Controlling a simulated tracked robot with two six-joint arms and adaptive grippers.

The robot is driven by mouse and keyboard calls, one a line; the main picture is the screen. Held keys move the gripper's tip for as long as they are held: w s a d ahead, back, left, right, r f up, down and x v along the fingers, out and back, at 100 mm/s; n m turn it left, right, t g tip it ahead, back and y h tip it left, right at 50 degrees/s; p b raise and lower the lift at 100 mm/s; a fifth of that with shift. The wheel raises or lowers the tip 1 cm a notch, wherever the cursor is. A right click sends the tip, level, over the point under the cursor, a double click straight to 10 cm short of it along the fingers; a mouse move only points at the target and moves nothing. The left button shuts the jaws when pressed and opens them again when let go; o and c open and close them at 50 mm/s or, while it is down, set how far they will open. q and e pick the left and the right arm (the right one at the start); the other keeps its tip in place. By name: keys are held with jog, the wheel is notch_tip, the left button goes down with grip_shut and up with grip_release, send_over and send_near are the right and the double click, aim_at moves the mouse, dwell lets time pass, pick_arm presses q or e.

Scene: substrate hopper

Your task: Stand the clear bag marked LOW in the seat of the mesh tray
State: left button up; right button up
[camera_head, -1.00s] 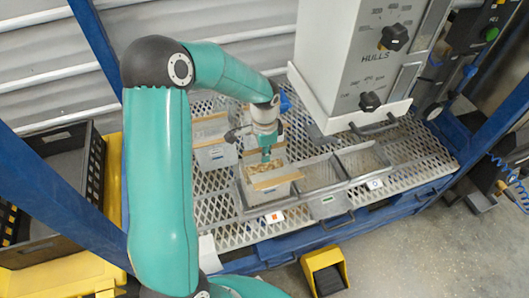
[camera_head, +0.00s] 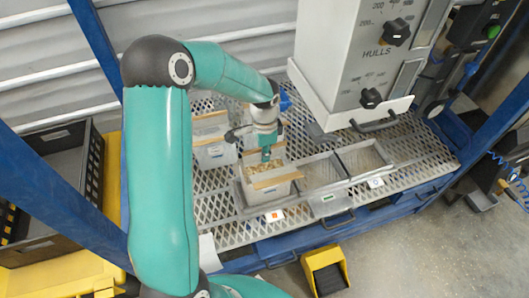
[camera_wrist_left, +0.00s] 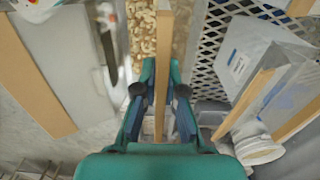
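My left gripper (camera_head: 266,156) points down over the bag (camera_head: 265,194) in the front left seat of the mesh tray (camera_head: 222,235). In the left wrist view, the two fingers (camera_wrist_left: 162,70) lie on either side of a tan header strip (camera_wrist_left: 163,30), with pale pellets around it. I cannot tell whether they press on the strip. A second bag (camera_head: 214,155) with a tan strip stands to the left and behind. In the left wrist view, a labelled clear bag (camera_wrist_left: 250,55) is at right. The LOW marking is not readable in these frames. My right gripper is not in view.
Two seats to the right, one in the middle (camera_head: 312,191) and one further right (camera_head: 387,172), look empty. The HULLS hopper (camera_head: 345,75) hangs behind them. A dark crate (camera_head: 82,190) is at left. A yellow pedal (camera_head: 322,262) is on the floor.

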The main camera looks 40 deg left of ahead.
pick_arm(q)
jog(key=o, duration=0.4)
jog(key=shift+o, duration=0.2)
